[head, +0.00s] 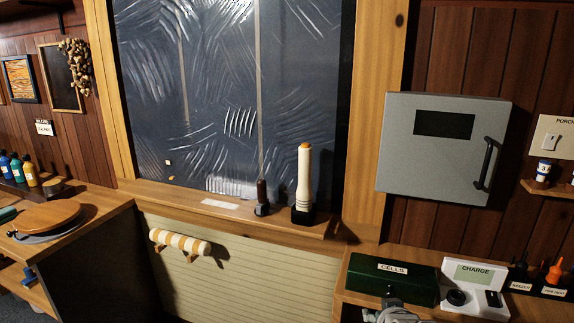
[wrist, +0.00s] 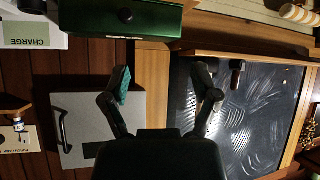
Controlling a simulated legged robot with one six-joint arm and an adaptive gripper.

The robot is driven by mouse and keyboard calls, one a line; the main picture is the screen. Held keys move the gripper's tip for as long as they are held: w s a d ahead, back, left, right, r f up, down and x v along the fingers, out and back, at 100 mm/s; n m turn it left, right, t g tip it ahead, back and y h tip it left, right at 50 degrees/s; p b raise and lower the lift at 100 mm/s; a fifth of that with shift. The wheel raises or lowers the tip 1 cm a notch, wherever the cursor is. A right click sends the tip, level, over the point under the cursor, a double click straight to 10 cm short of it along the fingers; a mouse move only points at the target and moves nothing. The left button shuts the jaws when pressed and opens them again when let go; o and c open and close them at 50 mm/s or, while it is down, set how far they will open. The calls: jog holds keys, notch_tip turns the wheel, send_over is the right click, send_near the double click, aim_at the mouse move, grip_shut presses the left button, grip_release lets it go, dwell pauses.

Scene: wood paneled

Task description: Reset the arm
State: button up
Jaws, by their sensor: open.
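My gripper (wrist: 162,78) shows in the wrist view with its two dark fingers spread apart and nothing between them. A teal patch shows on the inner side of the left finger; I cannot tell if it is part of the finger. The wrist view is turned upside down against the head view. In the head view a part of my arm (head: 395,313) shows at the bottom edge, in front of the green box; the fingers cannot be made out there.
A green CELLS box (head: 393,279) and white CHARGE unit (head: 475,287) stand on the right counter. A grey wall cabinet (head: 440,150) is shut above. A white cylinder with orange top (head: 304,180) and a dark flashlight (head: 262,197) stand on the window sill.

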jog(key=s+a+r+g, duration=0.2)
jog(key=s+r, duration=0.1)
jog(key=s, duration=0.6)
jog(key=s+a+r+g+y, duration=0.1)
jog(key=s+a+r+g, duration=0.1)
jog(key=s, duration=0.7)
jog(key=shift+s+a+r+g, duration=0.35)
jog(key=shift+r+g, duration=0.25)
jog(key=shift+r, duration=0.25)
